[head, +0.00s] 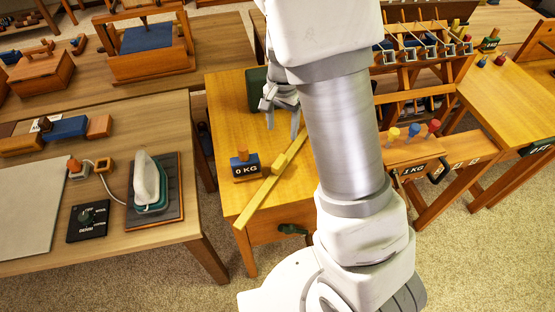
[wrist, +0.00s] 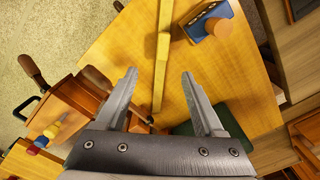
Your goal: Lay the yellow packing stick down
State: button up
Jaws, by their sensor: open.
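The yellow packing stick (head: 258,198) appears to lie slantwise on the yellow wooden table (head: 228,110), with a small raised block along its length. Its lower end reaches the table's front edge in the head view. My gripper (head: 282,130) is open and empty, beyond the stick's far end. In the wrist view the stick (wrist: 162,50) runs down between the spread fingertips of my gripper (wrist: 159,75), and neither finger visibly touches it. My arm hides part of the table's right side in the head view.
A dark green object (head: 257,92) is behind my gripper. An iron (head: 147,182) stands on the left table. A rack with coloured pegs (head: 414,132) is right.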

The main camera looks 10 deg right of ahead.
send_over(279, 161)
jog(key=f, duration=1)
jog(key=shift+s+d+f, duration=0.15)
jog(key=shift+s+d, duration=0.05)
jog(key=shift+d, duration=0.15)
jog(key=shift+w+a+f, duration=0.15)
jog(key=shift+f, duration=1.45)
jog(key=shift+w+a+f, duration=0.1)
jog(key=shift+a+f, duration=0.05)
jog(key=shift+f, duration=1.4)
grip_shut()
